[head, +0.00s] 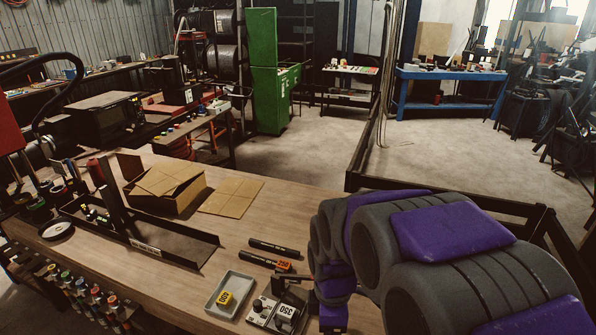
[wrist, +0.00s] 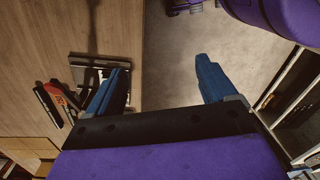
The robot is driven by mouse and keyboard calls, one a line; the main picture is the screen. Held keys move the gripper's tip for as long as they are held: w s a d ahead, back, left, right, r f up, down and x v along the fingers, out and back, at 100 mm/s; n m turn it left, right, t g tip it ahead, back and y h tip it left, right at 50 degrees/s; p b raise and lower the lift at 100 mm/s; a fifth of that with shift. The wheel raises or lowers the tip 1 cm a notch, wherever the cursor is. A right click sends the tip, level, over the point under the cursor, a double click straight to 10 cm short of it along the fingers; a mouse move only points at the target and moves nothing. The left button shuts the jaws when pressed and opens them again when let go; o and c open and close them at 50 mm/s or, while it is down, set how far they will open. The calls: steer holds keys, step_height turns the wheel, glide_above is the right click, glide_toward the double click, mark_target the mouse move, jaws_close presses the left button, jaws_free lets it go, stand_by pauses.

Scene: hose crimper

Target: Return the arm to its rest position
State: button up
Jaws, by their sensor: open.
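My gripper (wrist: 162,75) shows in the wrist view with its two blue fingers wide apart. Nothing is between them, only bare concrete floor beyond. In the head view my purple and grey arm (head: 440,250) fills the lower right, folded at the right end of the workbench (head: 230,260). The fingers cannot be made out there. In the wrist view the bench (wrist: 40,60) lies on the left, and the left finger overlaps dark metal parts at its edge.
A dark low rail (head: 440,192) runs behind my arm.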

steer(key=s+d+m+b, duration=0.1)
steer(key=s+d+m, duration=0.2)
steer(key=s+m, duration=0.5)
steer(key=s+d+r+m+g+b, duration=0.1)
steer(key=s+d+m, duration=0.3)
steer(key=s+m, duration=0.5)
steer(key=s+b, duration=0.1)
steer(key=s, duration=0.3)
steer(key=shift+d, duration=0.2)
